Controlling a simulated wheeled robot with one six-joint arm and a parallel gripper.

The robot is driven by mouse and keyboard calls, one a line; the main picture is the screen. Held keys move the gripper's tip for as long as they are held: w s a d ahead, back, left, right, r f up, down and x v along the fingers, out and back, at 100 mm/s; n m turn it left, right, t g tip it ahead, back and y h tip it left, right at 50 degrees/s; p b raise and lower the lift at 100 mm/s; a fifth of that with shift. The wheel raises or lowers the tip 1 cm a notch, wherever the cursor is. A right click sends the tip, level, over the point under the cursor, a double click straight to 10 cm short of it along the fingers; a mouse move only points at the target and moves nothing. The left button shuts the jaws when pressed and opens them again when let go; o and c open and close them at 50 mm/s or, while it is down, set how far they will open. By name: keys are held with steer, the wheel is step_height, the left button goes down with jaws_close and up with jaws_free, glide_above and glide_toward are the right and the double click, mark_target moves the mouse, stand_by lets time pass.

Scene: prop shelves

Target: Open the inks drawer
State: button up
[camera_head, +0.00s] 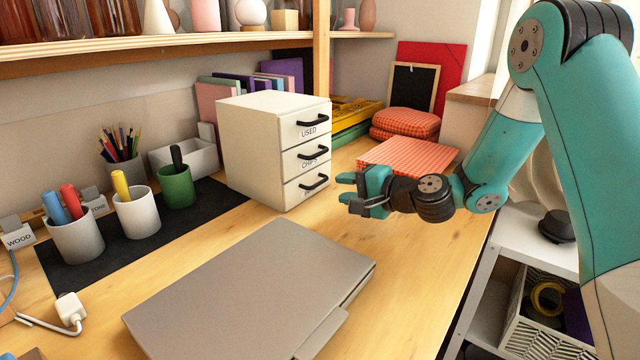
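A small white drawer cabinet (250,150) stands on the desk with three drawers facing right, all closed. The top drawer (292,127) is labelled USED. The middle drawer (292,158) has a label partly covered by its handle, seemingly CHIPS. The bottom drawer (295,193) has a black handle (314,182); its label is too hidden to read. No label reading INKS can be made out. My gripper (345,188) is just right of the bottom drawer, about level with its handle in the picture. Its fingers are apart with nothing between them. It does not appear to touch the handle.
A closed grey laptop (250,290) lies in front of the cabinet. Pots of pens (136,215) stand left on a dark mat. A red checked cloth (410,155) lies behind my gripper. A shelf (160,50) runs overhead. The desk right of the laptop is clear.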

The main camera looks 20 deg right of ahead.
mark_target(319, 184)
steer(key=x, duration=0.7)
steer(key=shift+w+a, duration=0.15)
steer(key=shift+w, duration=0.05)
jaws_close()
